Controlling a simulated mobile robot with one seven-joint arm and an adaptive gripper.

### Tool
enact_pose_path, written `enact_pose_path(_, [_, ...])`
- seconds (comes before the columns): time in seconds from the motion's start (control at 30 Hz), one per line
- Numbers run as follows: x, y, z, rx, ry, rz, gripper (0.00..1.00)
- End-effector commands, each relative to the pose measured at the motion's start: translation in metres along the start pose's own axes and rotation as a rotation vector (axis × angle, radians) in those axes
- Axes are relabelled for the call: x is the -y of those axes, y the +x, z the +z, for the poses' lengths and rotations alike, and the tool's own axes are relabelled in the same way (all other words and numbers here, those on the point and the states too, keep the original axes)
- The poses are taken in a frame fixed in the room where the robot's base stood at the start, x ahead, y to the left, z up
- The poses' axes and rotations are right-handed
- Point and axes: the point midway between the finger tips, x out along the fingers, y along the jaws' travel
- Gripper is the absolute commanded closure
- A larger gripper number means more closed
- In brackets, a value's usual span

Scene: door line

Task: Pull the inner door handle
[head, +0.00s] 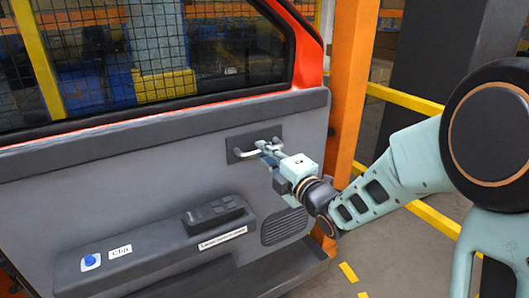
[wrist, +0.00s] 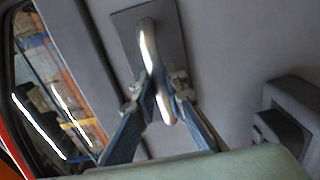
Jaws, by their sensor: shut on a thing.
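The inner door handle (head: 246,153) is a silver bar on a dark plate, high on the grey door panel (head: 130,165). My gripper (head: 268,147) reaches it from the right and is shut on its right part in the head view. In the wrist view the bright handle (wrist: 148,48) runs down from its dark plate (wrist: 172,30) and passes between the two fingers of my gripper (wrist: 163,95). The far end of the handle shows between the fingers. The exact contact of the pads is hard to see.
An armrest with a dark switch block (head: 213,212) and a blue knob (head: 90,262) juts out below the handle. An orange post (head: 350,85) stands right of the door. Yellow rails (head: 405,99) lie behind my arm. The window (head: 150,55) is above.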

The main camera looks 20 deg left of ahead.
Motion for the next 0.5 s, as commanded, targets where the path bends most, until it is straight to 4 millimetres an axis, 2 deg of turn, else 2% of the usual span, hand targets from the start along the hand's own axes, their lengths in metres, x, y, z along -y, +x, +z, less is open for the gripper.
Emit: enact_pose_path(0.5, [0.001, -0.013, 0.001, 0.002, 0.000, -0.001, 1.00])
